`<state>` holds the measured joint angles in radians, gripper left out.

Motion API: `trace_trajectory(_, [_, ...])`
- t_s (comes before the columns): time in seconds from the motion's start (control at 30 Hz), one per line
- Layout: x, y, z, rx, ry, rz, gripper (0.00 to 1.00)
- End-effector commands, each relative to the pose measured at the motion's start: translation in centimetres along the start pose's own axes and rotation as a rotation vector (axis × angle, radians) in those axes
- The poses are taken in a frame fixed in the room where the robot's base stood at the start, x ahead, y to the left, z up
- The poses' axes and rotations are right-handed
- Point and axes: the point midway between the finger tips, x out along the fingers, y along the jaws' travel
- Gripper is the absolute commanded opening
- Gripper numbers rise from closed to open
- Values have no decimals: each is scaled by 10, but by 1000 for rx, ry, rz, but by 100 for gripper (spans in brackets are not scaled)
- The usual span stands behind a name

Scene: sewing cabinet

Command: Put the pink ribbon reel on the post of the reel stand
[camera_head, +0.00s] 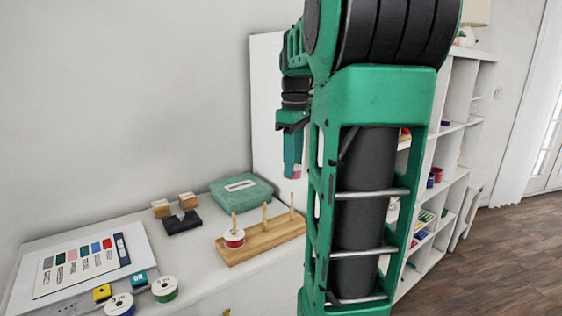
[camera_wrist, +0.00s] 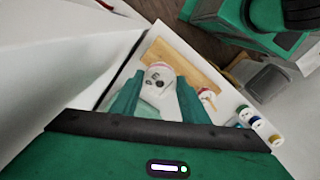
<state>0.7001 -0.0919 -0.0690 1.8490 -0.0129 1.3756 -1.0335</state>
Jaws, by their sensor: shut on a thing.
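My gripper (camera_head: 293,165) is raised above the table, higher than the reel stand and near its right end in the head view. It is shut on the pink ribbon reel (camera_head: 296,173), of which only a small pink patch shows there. In the wrist view the reel (camera_wrist: 160,76) shows a white face and pinkish rim between the fingertips (camera_wrist: 158,97). The wooden reel stand (camera_head: 262,243) has three upright posts. A red reel (camera_head: 234,238) is on its left post; the middle and right posts are bare. The stand also shows beyond the held reel in the wrist view (camera_wrist: 190,67).
A green box (camera_head: 241,191) lies behind the stand, with a dark block (camera_head: 182,222) to its left. Blue (camera_head: 120,305) and green (camera_head: 165,289) reels stand at the front left beside a colour chart (camera_head: 80,263). My arm hides the table's right part.

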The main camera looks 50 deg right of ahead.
Motion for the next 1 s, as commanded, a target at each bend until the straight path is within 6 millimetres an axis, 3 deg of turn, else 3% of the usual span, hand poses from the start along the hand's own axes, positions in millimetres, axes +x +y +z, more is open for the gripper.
trace_trajectory(1.0, [30,-5,-4,-12,0,-1,19])
